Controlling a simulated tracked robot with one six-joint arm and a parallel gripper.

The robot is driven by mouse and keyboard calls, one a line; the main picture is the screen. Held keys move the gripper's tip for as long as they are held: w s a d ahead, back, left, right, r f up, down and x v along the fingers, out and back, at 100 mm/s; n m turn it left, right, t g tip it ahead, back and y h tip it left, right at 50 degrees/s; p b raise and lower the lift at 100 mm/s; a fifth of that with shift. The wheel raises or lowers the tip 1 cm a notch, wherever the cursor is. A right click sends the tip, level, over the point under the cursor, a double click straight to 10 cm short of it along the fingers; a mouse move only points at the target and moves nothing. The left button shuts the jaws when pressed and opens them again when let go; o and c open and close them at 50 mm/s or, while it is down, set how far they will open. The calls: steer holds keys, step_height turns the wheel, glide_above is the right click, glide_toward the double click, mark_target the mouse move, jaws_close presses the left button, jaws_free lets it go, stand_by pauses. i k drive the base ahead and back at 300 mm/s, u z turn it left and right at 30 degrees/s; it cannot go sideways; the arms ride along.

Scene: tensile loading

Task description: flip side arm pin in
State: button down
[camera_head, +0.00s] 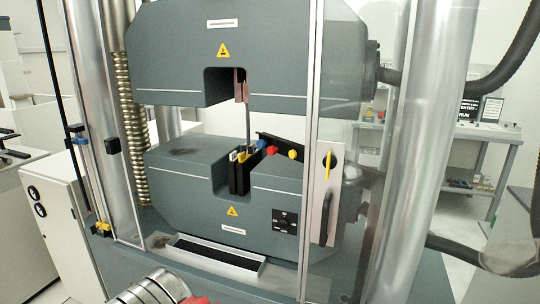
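A black side arm (283,143) sits at the right of the slot in the lower grip block (270,190). A yellow knob (292,154), a red knob (272,150) and a blue knob (261,144) show along it. I cannot tell which of these is the pin or how far in it sits. Black jaws (240,178) with small yellow parts stand in the slot. A thin upright strip (248,120) runs above them toward the upper grip block (230,45). A ribbed metal cylinder at the bottom edge may be my arm; no gripper fingertips show.
A clear door panel (340,90) with a metal frame, yellow latch (328,165) and dark handle (324,217) stands at the right front. Thick metal columns (430,130) flank the machine. A long tray (215,260) lies before the lower block.

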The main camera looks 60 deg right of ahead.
mark_target(271, 150)
steer(key=u, duration=0.05)
steer(key=i, duration=1)
steer(key=z, duration=0.05)
